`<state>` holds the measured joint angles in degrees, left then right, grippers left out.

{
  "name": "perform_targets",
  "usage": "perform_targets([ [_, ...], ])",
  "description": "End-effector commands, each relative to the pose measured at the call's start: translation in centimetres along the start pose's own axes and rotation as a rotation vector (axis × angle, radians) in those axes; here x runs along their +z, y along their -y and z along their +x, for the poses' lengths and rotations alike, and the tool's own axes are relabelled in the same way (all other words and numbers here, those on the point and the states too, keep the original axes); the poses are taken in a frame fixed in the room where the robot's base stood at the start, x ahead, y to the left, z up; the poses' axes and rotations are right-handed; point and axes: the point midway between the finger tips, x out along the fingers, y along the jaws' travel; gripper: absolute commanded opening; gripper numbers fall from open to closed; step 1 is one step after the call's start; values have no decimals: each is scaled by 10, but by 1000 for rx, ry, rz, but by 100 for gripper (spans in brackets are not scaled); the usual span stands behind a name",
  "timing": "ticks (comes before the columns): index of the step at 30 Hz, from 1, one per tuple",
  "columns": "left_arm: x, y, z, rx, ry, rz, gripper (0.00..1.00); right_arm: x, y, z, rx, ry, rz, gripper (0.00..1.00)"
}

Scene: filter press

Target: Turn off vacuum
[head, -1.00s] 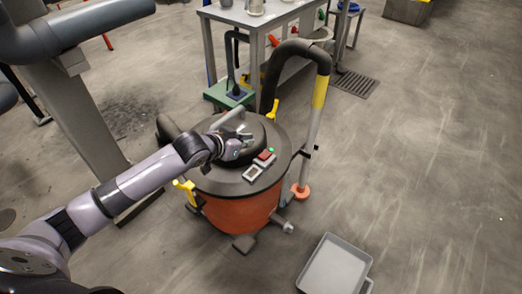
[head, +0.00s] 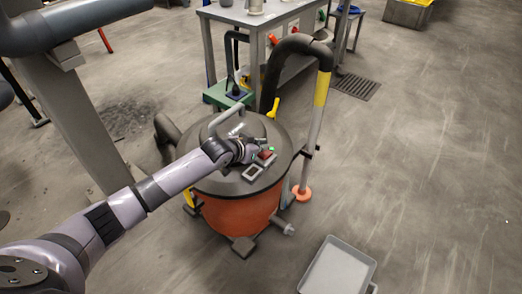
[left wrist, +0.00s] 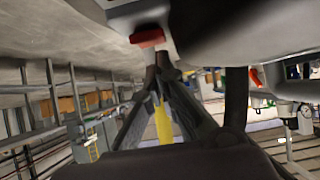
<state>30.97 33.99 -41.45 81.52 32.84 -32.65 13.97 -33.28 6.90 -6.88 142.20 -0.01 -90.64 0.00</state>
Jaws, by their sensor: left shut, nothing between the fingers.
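The vacuum (head: 235,215) is an orange drum with a dark grey lid (head: 212,180). On the lid sit a red switch (head: 266,155), a small green light (head: 272,149) and a square gauge-like panel (head: 252,173). My left gripper (head: 256,150) is over the lid, just beside the red switch. In the left wrist view the closed, empty fingertips (left wrist: 160,62) are close to the red switch (left wrist: 148,38); I cannot tell whether they touch it. My right gripper is out of view.
A hose and a pipe with a yellow band (head: 321,90) rise at the vacuum's right. A grey tray (head: 340,268) lies on the floor at lower right. A metal table (head: 262,22) stands behind. The floor to the right is mostly clear.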

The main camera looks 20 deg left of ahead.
Motion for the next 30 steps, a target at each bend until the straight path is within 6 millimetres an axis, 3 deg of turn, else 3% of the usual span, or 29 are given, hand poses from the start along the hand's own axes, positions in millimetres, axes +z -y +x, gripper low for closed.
perform_targets([
  [14,7,0,1,1,-4,-1,0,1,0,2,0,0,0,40],
  [20,23,-2,3,3,-105,-5,0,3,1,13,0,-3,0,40],
  [23,23,-1,1,2,-174,-5,0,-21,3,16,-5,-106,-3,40],
  [30,21,-1,0,2,-167,-2,0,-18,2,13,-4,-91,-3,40],
])
